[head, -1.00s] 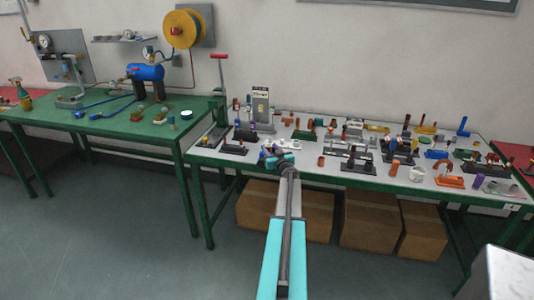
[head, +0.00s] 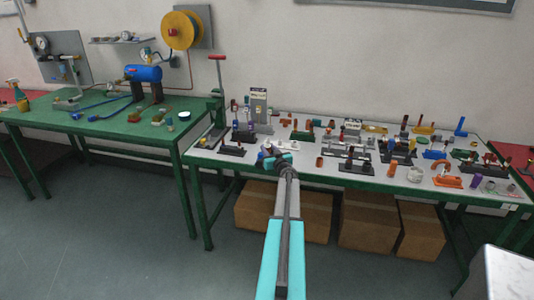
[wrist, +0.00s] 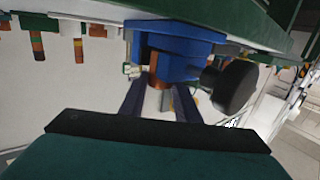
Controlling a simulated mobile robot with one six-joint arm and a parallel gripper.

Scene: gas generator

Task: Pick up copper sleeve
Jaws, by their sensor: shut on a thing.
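My gripper (head: 272,155) is at the front edge of the grey-topped table in the head view, left of its middle. In the wrist view my gripper (wrist: 159,92) has its two dark fingers on either side of a small copper-coloured sleeve (wrist: 158,69) and is shut on it. A pale metallic cylinder shows just below the sleeve, between the fingers. The sleeve's far end is against or inside a blue block-like fixture (wrist: 175,43) with a large black knob (wrist: 234,86). I cannot tell whether the sleeve is clear of the fixture. In the head view my gripper hides the sleeve.
The grey-topped table (head: 318,176) is crowded with small fixtures and coloured parts. A short copper-coloured cylinder (head: 320,162) stands right of my gripper. A green bench (head: 95,125) with a blue tank (head: 143,73) is at the left. Cardboard boxes (head: 370,222) sit under the table.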

